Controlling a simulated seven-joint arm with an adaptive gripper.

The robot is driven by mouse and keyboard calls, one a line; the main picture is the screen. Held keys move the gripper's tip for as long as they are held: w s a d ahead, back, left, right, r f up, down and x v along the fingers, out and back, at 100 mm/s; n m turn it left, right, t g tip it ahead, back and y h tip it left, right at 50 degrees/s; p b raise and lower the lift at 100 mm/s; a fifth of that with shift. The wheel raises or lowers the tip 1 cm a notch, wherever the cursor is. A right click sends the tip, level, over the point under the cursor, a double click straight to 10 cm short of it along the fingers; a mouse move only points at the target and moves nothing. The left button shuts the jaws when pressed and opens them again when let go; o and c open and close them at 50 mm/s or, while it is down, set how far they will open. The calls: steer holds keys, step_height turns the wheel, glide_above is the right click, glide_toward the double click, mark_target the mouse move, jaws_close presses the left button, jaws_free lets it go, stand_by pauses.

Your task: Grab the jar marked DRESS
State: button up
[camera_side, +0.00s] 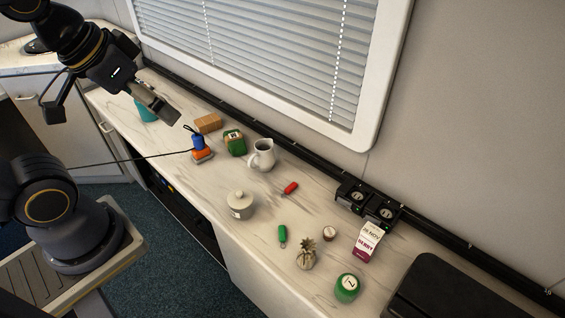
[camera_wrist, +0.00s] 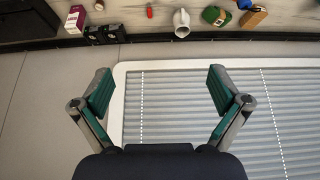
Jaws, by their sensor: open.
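No label in view can be read as DRESS. A cream lidded jar (camera_side: 240,205) with a small unreadable tag stands upright near the counter's front edge in the side view. A small brown-and-white jar (camera_side: 329,234) and a green round jar (camera_side: 347,287) with a pale marked top stand farther right. My gripper (camera_side: 112,112) is at the upper left of the side view, raised, well away from these jars. In the wrist view my gripper (camera_wrist: 162,88) is open and empty, its fingers spread before the wall and blinds. No lidded jar shows clearly there.
A white pitcher (camera_side: 263,155), green block-like item (camera_side: 234,142), brown block (camera_side: 208,123) and blue-orange item (camera_side: 201,148) stand on the counter. Red (camera_side: 290,188) and green (camera_side: 282,236) items, a pineapple figure (camera_side: 306,254) and a carton (camera_side: 367,243) crowd the right.

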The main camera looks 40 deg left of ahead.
steer(key=g, duration=0.6)
glide_above(241, 193)
step_height(241, 193, down, 25)
steer(key=shift+m, duration=0.4)
step_height(241, 193, down, 10)
steer(key=shift+f, duration=0.25)
steer(key=shift+s+a+f, duration=0.1)
steer(key=shift+a+f, duration=0.05)
steer(key=shift+f, duration=1.45)
steer(key=shift+s+a+f, duration=0.1)
steer(key=shift+f, duration=1.45)
